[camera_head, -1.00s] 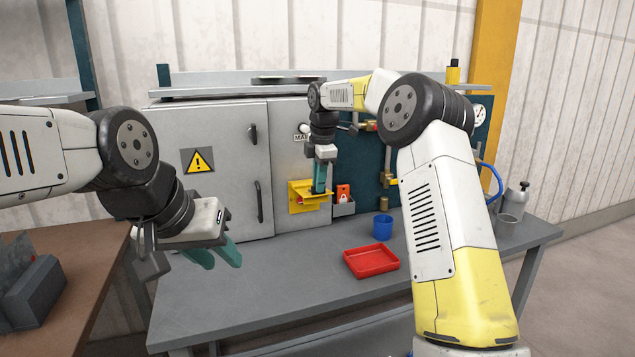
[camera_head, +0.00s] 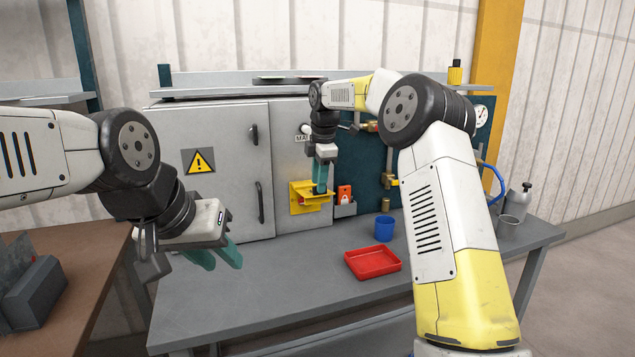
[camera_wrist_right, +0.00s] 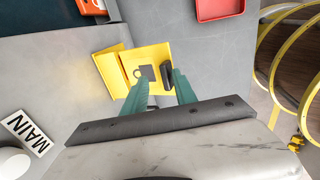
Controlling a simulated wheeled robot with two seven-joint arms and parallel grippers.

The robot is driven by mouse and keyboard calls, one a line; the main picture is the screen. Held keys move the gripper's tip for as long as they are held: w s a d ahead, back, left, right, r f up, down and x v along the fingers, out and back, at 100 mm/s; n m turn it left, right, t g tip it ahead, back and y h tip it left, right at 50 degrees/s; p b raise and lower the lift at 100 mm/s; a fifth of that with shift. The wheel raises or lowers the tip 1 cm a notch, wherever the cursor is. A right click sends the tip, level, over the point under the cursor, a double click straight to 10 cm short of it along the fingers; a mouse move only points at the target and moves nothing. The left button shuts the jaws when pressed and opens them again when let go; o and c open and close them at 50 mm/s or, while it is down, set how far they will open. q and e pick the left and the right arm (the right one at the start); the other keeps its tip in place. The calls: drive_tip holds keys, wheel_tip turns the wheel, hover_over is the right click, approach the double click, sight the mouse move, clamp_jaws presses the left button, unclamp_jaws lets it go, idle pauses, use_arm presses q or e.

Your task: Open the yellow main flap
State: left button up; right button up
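The yellow main flap (camera_head: 312,199) is on the right part of the grey cabinet, beside the white MAIN label (camera_wrist_right: 25,132). It sticks out from its yellow back plate (camera_head: 296,191). In the right wrist view the yellow plate (camera_wrist_right: 154,56) carries a small grey square with a ring and a dark block (camera_wrist_right: 179,82). My right gripper (camera_head: 320,189) points down at the flap. Its teal fingers (camera_wrist_right: 163,84) are apart, with the dark block close to the right-hand finger; I cannot tell whether they touch. My left gripper (camera_head: 220,256) is open and empty in front of the cabinet.
An orange-red item (camera_head: 344,193) sits in a grey holder just right of the flap. A blue cup (camera_head: 384,228) and red tray (camera_head: 373,262) stand on the grey bench (camera_head: 270,290). Pipes and valves are on the dark panel at right. The bench's left part is clear.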

drive_tip(key=v, duration=0.7)
use_arm(q)
drive_tip(key=shift+o, duration=0.5)
use_arm(e)
drive_tip(key=shift+r, duration=0.1)
